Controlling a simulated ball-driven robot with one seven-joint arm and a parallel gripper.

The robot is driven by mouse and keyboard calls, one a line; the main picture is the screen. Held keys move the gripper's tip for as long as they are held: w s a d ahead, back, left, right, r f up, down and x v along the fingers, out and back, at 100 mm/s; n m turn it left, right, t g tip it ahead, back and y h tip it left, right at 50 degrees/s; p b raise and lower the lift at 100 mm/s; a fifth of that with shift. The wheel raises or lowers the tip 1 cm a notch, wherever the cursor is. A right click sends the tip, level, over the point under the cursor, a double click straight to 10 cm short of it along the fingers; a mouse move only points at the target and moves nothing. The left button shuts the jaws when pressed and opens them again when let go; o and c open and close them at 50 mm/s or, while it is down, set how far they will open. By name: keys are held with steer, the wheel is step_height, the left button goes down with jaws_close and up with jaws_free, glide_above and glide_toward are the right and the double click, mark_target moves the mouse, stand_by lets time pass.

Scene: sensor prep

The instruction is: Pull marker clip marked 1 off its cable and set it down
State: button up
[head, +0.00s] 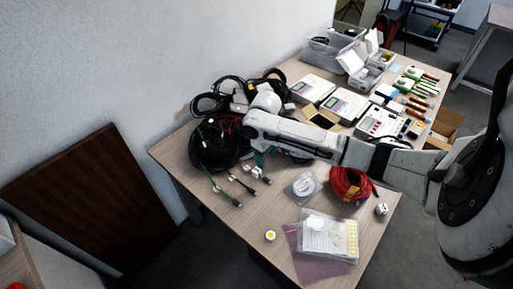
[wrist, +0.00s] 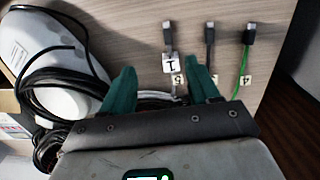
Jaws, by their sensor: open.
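The marker clip marked 1 (wrist: 169,63) is a white block on a grey cable that ends in a plug (wrist: 168,28). In the head view a white block (head: 256,172), which looks like this clip, sits just below my gripper (head: 262,158). In the wrist view my gripper (wrist: 160,65) has its teal fingers apart, with clip 1 between the fingertip lines and touching neither. A cream tag marked 5 (wrist: 177,80) is right behind clip 1 on the same cable. Whether the fingertips are at the clip's height I cannot tell.
A black cable (wrist: 210,40) and a green cable with a clip marked 4 (wrist: 245,82) lie to the right. Black coils (head: 215,150), a red coil (head: 350,185), a bagged white cable (head: 303,185) and a clear bag (head: 328,238) are around. Bare tabletop (head: 245,225) lies in front.

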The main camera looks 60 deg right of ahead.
mark_target(257, 170)
steer(key=w+r, duration=0.2)
steer(key=w, duration=0.2)
steer(key=shift+t, duration=0.3)
step_height(257, 170, down, 11)
steer(key=shift+s+r, duration=0.1)
jaws_close()
stand_by(0.8)
